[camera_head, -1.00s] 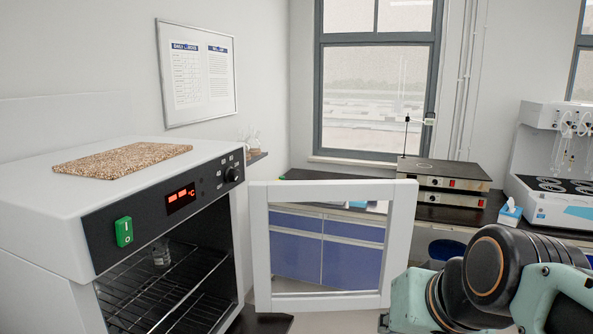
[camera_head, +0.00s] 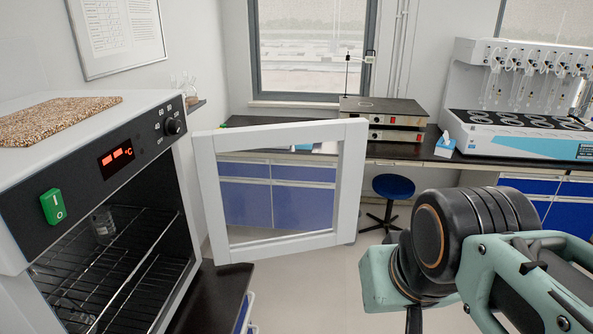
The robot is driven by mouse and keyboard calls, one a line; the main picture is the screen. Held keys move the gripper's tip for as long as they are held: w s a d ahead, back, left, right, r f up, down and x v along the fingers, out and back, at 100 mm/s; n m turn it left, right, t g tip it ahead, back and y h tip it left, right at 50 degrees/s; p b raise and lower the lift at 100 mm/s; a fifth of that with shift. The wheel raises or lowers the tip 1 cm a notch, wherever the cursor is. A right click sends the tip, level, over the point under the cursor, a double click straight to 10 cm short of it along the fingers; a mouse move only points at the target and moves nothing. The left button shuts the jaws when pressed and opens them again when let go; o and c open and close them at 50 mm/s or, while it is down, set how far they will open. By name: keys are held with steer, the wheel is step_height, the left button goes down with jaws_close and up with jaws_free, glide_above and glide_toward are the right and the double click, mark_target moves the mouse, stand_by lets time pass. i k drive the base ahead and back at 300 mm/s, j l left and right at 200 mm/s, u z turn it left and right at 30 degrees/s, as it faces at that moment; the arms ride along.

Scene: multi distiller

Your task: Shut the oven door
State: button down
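The white oven (camera_head: 75,178) stands at the left with its dark control panel facing right. Its door (camera_head: 352,185), a white frame around a see-through pane, hangs wide open on the hinge side at the right of the opening. Inside the oven are wire racks (camera_head: 120,262) and a small glass vessel (camera_head: 103,224) on the upper rack. My arm, teal and black, reaches in at the lower right, to the right of the door and apart from it in the picture. My gripper's fingers cannot be made out.
A dark bench (camera_head: 212,293) lies under the oven. Hot plates (camera_head: 383,118) and a distiller (camera_head: 530,130) stand on the back bench. A blue stool (camera_head: 393,187) stands behind my arm. Floor shows below the door (camera_head: 305,285).

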mark_target(274, 190)
steer(key=i+l+z, duration=0.1)
steer(key=z, duration=1.1)
steer(key=i+u, duration=0.3)
steer(key=i, duration=0.2)
steer(key=i+l+u, duration=0.1)
steer(key=i+u, duration=0.15)
steer(key=i, duration=0.2)
steer(key=i+j, duration=0.1)
steer(key=i, duration=1.1)
steer(key=i+u, duration=0.15)
steer(key=i, duration=0.45)
steer(key=i+l+u, duration=0.15)
steer(key=i, duration=0.4)
steer(key=i+u, duration=0.3)
steer(key=u, duration=0.15)
steer(key=i+l+u, duration=0.15)
steer(key=i+u, duration=0.3)
steer(key=k+u, duration=0.1)
steer(key=u, duration=2.55)
steer(key=i+j+u, duration=0.15)
steer(key=u, duration=0.35)
steer(key=i+u, duration=0.35)
steer(key=u, duration=0.15)
